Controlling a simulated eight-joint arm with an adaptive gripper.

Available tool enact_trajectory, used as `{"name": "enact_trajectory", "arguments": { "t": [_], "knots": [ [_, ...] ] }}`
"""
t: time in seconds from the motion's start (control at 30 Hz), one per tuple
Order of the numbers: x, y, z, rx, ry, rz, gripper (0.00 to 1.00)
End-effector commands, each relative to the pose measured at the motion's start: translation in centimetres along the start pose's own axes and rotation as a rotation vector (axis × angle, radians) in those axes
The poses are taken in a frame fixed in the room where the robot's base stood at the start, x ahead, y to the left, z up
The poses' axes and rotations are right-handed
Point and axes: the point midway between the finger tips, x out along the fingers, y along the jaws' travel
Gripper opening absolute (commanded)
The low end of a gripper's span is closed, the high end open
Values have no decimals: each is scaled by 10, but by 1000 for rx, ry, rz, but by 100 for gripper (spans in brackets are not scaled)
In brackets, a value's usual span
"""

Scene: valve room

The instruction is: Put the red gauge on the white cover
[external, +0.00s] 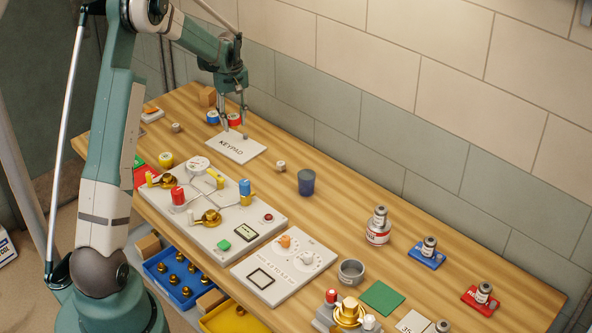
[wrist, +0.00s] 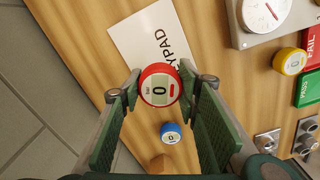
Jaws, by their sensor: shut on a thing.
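The red gauge (wrist: 159,86) is a round red-rimmed disc with a pale face reading 0. It sits between the fingertips of my gripper (wrist: 160,92), which is shut on it. In the external view the red gauge (external: 235,119) shows between the fingers of my gripper (external: 233,127), at the far end of the bench. The white cover (external: 237,151) is a flat white plate marked KEYPAD, lying on the bench just in front of the gripper. In the wrist view the gauge overlaps the near edge of the white cover (wrist: 140,37). I cannot tell how high the gauge is held.
A blue gauge (external: 212,117) stands close beside the red one. A yellow gauge (external: 166,159) and a grey panel (external: 205,236) with knobs and fittings lie nearer. A dark blue cup (external: 306,183) stands right of the cover. Bare wood surrounds the cover's right side.

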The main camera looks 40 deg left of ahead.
Motion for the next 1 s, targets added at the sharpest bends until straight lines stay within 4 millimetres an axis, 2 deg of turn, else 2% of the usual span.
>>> {"name": "enact_trajectory", "arguments": {
  "t": [0.1, 0.23, 0.73, 1.0],
  "knots": [
    [18, 0, 0, 0, 0, 0, 17],
    [32, 0, 0, 0, 0, 0, 17],
    [41, 0, 0, 0, 0, 0, 17],
    [67, 0, 0, 0, 0, 0, 17]
  ]
}}
